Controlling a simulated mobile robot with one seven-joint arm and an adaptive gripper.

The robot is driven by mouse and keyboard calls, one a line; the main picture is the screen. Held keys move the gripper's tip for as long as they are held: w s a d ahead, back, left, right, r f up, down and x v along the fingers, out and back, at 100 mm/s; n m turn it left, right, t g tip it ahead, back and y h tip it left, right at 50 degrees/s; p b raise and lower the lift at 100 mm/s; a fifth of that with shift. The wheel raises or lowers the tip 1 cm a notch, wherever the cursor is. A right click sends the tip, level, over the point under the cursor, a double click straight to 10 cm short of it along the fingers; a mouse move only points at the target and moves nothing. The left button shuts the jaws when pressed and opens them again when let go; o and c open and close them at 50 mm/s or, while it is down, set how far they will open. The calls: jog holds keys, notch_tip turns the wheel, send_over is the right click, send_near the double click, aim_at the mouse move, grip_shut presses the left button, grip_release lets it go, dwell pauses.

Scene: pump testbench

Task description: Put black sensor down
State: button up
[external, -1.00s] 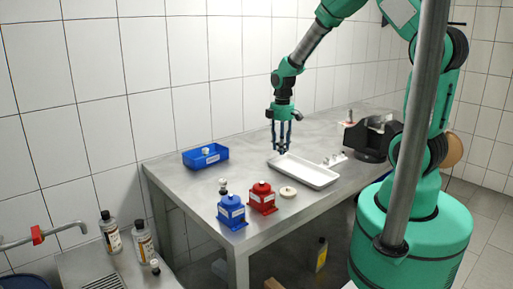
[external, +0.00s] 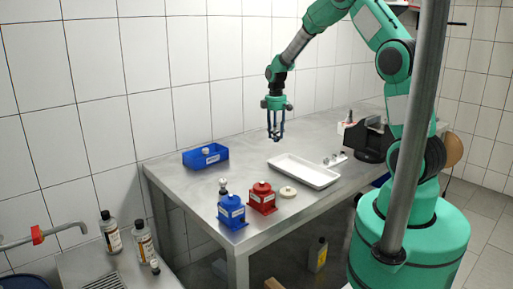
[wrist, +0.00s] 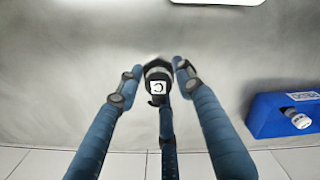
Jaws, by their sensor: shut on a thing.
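The black sensor (wrist: 153,72) is a small dark cylinder with a white marked label, seen end-on in the wrist view. My gripper (wrist: 158,75) is shut on it, its blue fingers around it. In the external view my gripper (external: 275,138) points down above the metal table (external: 240,150), behind and left of the white tray (external: 305,170). The sensor is too small to make out clearly there. I cannot tell its exact height above the table.
A blue bin (external: 205,157) with a small white-topped part stands at the back left. A blue pump (external: 231,213), a red pump (external: 262,200) and a cream disc (external: 288,192) stand at the front. Small fittings (external: 335,158) lie right of the tray. The table between bin and tray is clear.

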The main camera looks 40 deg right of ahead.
jog(key=shift+w+d, duration=0.2)
jog(key=shift+w, duration=0.05)
jog(key=shift+w, duration=0.1)
jog(key=b, duration=0.2)
send_over(258, 141)
jog(key=shift+w+f, duration=0.3)
jog(key=shift+f, duration=0.5)
jog(key=shift+f+b, duration=0.8)
jog(key=shift+f, duration=0.95)
jog(key=o, duration=1.1)
jog(key=shift+f, duration=0.15)
jog(key=shift+o, duration=0.2)
